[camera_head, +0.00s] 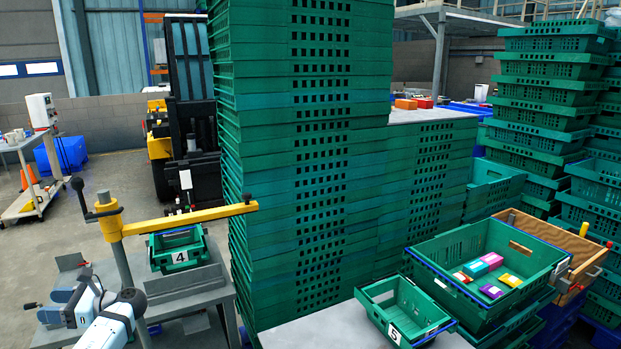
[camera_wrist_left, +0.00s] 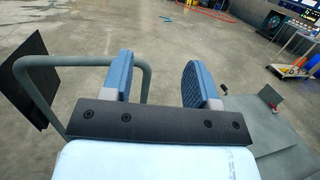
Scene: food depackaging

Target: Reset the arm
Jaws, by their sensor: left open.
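My left arm (camera_head: 112,322) comes in at the bottom left of the head view. My left gripper (camera_head: 58,303) is beside the grey metal bench there. My right arm and right gripper are in neither view.
A yellow-armed stand (camera_head: 180,218) rises from the bench near my left arm. Green crate 4 (camera_head: 180,257) sits on the bench. Crate 5 (camera_head: 393,333) and a large crate with several coloured packs stand right. Tall green crate stacks (camera_head: 290,170) fill the middle.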

